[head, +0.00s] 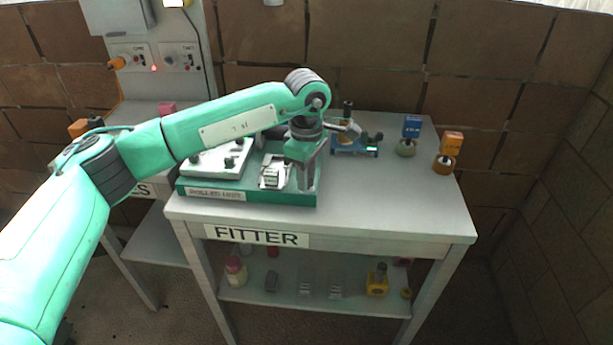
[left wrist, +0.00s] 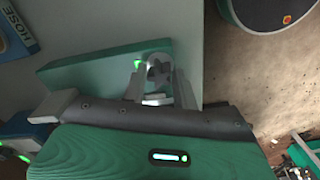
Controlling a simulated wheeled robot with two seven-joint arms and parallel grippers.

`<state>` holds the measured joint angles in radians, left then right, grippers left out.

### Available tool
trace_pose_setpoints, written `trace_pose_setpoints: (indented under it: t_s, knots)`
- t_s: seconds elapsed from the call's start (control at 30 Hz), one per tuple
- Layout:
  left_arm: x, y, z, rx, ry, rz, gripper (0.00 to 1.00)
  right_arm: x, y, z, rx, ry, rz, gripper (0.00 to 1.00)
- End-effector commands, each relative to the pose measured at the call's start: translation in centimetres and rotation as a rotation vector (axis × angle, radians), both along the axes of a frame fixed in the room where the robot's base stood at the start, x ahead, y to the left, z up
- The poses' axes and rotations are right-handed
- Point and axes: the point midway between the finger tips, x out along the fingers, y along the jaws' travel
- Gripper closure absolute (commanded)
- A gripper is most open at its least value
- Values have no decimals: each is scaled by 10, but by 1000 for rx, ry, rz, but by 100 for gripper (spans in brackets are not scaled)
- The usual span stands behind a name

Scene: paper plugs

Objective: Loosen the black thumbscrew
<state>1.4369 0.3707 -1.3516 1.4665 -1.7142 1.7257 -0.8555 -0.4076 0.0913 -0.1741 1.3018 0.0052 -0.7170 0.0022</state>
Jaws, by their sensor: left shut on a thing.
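My left gripper (head: 306,184) reaches down over the right end of the green board (head: 250,198), which is labelled as a roller unit and lies on the table. In the left wrist view my left gripper (left wrist: 160,88) is shut on a dark, lobed knob, which looks like the black thumbscrew (left wrist: 158,73). The knob lies between the two grey fingers above the green board (left wrist: 85,72). In the head view the gripper hides this knob. A metal bracket (head: 272,172) stands just left of the fingers. My right gripper is not in view.
A pale plate (head: 205,164) with dark knobs sits on the board's left part. A blue device (head: 355,146) stands behind my gripper. Blue-topped (head: 412,128) and orange-topped (head: 452,143) items stand at the table's right. The table's front right (head: 400,205) is clear.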

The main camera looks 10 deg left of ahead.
Motion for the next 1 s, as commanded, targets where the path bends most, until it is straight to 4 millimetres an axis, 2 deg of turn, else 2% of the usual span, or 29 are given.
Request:
trace_pose_setpoints:
  t_s: [1.0]
  knots:
    - [0,0,0,0,0,1178,95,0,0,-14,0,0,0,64]
